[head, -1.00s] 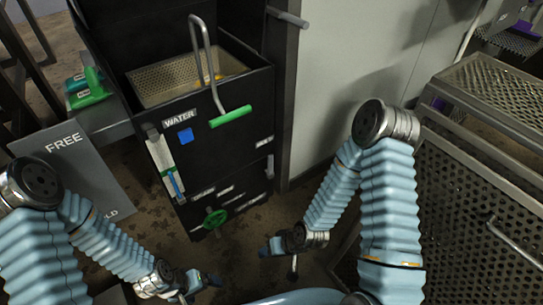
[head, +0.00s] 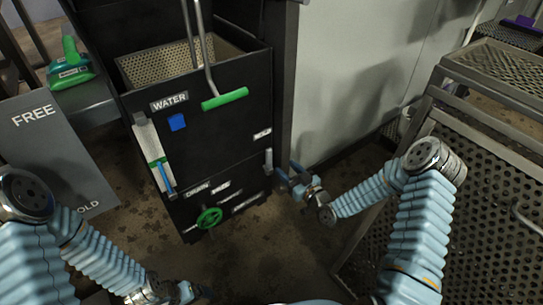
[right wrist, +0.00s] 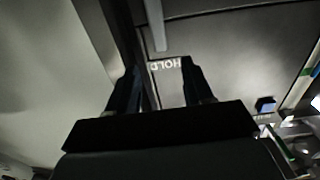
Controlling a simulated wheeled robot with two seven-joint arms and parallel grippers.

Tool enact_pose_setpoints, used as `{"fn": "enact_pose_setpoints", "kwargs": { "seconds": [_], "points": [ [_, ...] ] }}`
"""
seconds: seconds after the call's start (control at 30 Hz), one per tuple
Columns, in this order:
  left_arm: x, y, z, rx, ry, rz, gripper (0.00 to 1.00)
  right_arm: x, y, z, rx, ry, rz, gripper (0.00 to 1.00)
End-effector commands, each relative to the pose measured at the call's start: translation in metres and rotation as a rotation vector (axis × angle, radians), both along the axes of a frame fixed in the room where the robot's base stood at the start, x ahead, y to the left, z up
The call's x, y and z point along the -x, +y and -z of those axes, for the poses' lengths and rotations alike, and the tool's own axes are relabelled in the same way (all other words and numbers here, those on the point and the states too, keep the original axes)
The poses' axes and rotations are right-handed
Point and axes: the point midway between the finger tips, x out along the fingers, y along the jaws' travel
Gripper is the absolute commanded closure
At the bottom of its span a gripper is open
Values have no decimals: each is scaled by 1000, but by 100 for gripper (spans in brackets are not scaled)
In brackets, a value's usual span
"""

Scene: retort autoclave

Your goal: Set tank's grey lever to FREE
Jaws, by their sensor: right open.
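The tank (head: 225,145) is a black box with a WATER label, standing left of centre in the head view. Its grey lever (head: 268,161) is a short upright bar at the tank's right front edge, below a small white label (head: 262,134). In the right wrist view the lever (right wrist: 155,25) shows as a pale bar beyond the fingertips, near an upside-down HOLD label (right wrist: 165,64). My right gripper (head: 287,174) is open and empty, just right of the lever and apart from it. My left gripper (head: 190,292) is low at the bottom edge; its jaws are unclear.
A green handle (head: 225,99) hangs over the tank's front, and a green drain wheel (head: 209,218) sits low on it. A grey FREE/HOLD board (head: 50,140) stands left. A perforated metal cage (head: 490,190) stands right. Floor before the tank is clear.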

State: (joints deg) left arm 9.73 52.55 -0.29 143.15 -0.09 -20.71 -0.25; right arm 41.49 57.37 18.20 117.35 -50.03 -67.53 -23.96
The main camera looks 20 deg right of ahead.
Motion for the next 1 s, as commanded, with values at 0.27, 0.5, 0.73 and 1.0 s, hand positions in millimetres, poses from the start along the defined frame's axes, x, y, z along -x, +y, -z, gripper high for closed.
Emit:
{"fn": "enact_pose_setpoints", "kwargs": {
  "seconds": [0.27, 0.5, 0.73, 1.0],
  "points": [
    [0, 0, 0, 0, 0, 0, 7, -59, 23, 0, -2, 1, -1, 49],
    [0, 0, 1, 0, 0, 0, 7, -85, 32, 1, -2, 4, 0, 49],
    [0, 0, 1, 0, 0, 0, 7, -89, 33, 1, -2, 5, 0, 49],
    [0, 0, 1, 0, 0, 0, 7, -89, 33, 1, -1, 5, 0, 75]
  ]
}}
